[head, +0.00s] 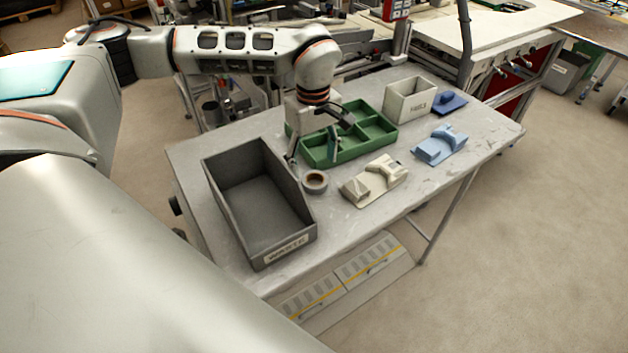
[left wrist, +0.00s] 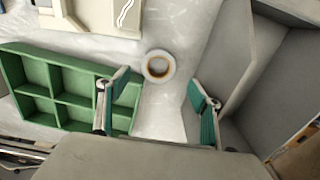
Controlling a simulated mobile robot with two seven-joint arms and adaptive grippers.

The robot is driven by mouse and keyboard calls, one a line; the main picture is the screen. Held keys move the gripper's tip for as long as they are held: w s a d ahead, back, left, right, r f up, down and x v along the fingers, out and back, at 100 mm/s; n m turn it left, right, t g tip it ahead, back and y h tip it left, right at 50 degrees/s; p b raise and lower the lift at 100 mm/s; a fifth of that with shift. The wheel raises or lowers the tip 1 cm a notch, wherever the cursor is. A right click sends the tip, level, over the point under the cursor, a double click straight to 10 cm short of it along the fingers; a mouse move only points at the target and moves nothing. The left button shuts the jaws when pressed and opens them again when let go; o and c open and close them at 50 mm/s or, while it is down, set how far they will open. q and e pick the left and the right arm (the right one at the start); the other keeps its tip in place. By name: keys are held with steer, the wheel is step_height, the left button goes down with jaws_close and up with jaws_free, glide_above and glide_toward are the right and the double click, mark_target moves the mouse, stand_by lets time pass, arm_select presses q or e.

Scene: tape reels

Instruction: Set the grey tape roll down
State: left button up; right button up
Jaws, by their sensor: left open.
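The grey tape roll (head: 315,181) lies flat on the grey table (head: 345,215), between the dark waste bin and the cream tape dispenser. It also shows in the left wrist view (left wrist: 158,66), with an orange-brown inner ring and bare table around it. My left gripper (head: 314,156) is open and empty above the table, just behind the roll. In the left wrist view its two green-padded fingers (left wrist: 160,98) are spread apart, and the roll lies beyond the gap between them, touching neither. My right gripper is not in view.
The dark grey bin labelled WASTE (head: 219,210) stands left of the roll. A green divided tray (head: 322,155) is behind it. A cream dispenser (head: 361,190), a light blue dispenser (head: 430,155), a dark blue dispenser (head: 447,107) and a light bin (head: 392,110) are to the right.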

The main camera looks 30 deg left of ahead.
mark_target(315, 175)
arm_select(q)
steer(key=f, duration=0.5)
steer(key=shift+w+d+f, duration=0.1)
steer(key=shift+d+f, duration=0.1)
steer(key=c, duration=1.3)
steer(key=shift+r, duration=0.15)
